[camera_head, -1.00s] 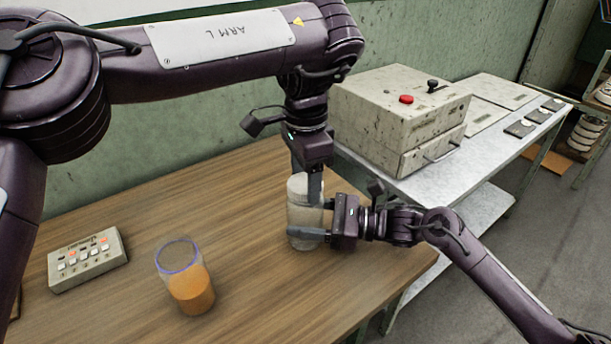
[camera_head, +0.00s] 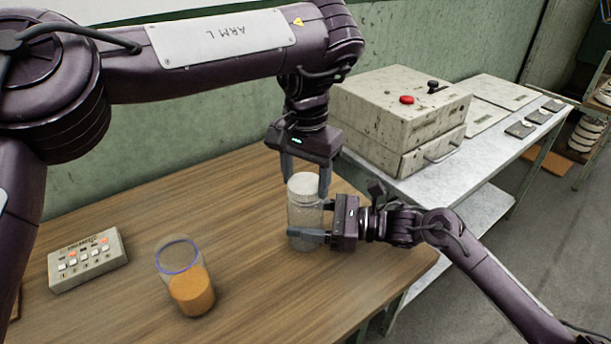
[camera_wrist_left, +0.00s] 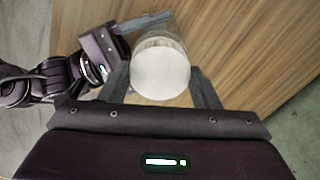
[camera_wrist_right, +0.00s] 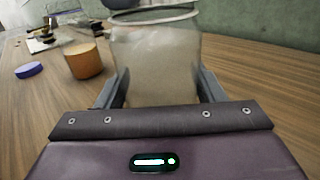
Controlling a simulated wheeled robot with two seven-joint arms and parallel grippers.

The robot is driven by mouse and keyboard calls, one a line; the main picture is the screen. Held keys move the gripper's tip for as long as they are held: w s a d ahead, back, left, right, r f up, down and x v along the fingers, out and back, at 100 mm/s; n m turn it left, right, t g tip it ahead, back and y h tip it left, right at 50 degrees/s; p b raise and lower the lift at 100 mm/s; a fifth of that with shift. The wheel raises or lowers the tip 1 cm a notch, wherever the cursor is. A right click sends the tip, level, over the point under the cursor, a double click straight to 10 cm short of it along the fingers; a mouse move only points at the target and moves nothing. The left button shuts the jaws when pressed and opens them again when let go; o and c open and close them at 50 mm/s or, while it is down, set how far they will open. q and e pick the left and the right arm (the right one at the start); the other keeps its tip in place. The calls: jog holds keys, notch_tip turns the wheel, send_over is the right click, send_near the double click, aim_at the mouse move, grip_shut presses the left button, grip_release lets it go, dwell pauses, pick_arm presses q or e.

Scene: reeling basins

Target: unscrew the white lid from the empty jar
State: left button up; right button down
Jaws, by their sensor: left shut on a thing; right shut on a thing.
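The empty jar (camera_head: 304,216) is clear and stands upright near the right edge of the wooden table. The round white lid (camera_head: 304,182) is at its top, and its flat face shows in the left wrist view (camera_wrist_left: 160,73). My left gripper (camera_head: 306,188) points down from above, shut on the white lid with a finger on either side. My right gripper (camera_head: 308,233) comes in level from the right, shut around the jar's lower body. The jar fills the middle of the right wrist view (camera_wrist_right: 155,65).
An open jar of orange contents (camera_head: 190,292) stands to the left on the table. A button box (camera_head: 86,260) lies farther left. A blue lid (camera_wrist_right: 28,70) lies beyond in the right wrist view. A metal bench (camera_head: 440,172) with a control box (camera_head: 400,115) stands right.

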aim_at(305, 183)
pick_arm(q)
jog(key=shift+r, duration=0.2)
jog(key=shift+r, duration=0.95)
jog(key=shift+r, duration=2)
pick_arm(e)
jog(key=shift+c, duration=1.3)
grip_release()
